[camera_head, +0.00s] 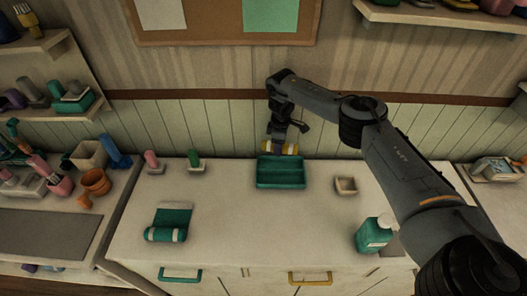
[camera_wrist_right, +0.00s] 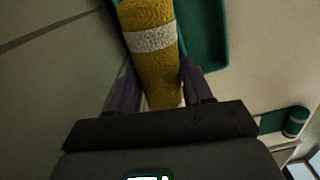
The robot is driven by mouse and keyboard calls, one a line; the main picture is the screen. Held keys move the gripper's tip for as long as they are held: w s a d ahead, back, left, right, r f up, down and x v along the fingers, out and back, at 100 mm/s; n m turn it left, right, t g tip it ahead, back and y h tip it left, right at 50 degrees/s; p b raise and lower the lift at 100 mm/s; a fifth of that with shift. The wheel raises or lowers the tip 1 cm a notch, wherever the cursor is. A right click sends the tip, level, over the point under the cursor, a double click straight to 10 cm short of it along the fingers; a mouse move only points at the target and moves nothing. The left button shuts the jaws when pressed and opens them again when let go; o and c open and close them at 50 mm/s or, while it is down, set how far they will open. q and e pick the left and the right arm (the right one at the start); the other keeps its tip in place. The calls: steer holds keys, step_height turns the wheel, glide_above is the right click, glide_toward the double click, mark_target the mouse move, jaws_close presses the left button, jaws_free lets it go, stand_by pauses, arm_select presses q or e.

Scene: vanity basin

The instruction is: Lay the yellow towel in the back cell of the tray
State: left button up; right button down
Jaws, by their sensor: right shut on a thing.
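The yellow towel is a roll with a white band; in the head view (camera_head: 294,148) it shows at the back edge of the tray, and in the right wrist view (camera_wrist_right: 150,65) it lies between my fingers. My right gripper (camera_head: 280,147) is shut on the towel; its two dark fingers (camera_wrist_right: 158,85) flank the roll. The teal tray (camera_head: 281,185) stands on the counter towards the back, and part of it shows beside the towel in the right wrist view (camera_wrist_right: 208,40). The gripper and towel partly hide the tray's back part. I cannot tell whether the towel touches the tray. My left gripper is not in view.
A teal bottle (camera_head: 373,235) stands front right, a small beige dish (camera_head: 345,185) right of the tray. Pink (camera_head: 152,160) and green (camera_head: 194,160) items stand back left. The front middle is clear.

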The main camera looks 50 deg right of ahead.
steer(key=shift+s+d+f, duration=0.2)
steer(key=shift+s+d, duration=0.1)
steer(key=shift+d, duration=0.05)
steer(key=shift+w, duration=0.2)
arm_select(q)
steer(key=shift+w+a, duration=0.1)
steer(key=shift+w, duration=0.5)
arm_select(e)
steer(key=shift+s, duration=0.15)
steer(key=shift+r+p, duration=0.15)
steer(key=shift+p, duration=0.4)
steer(key=shift+f+b, duration=1.75)
steer(key=shift+f, duration=1.35)
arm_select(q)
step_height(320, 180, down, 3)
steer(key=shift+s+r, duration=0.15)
arm_select(e)
steer(key=shift+f, duration=0.25)
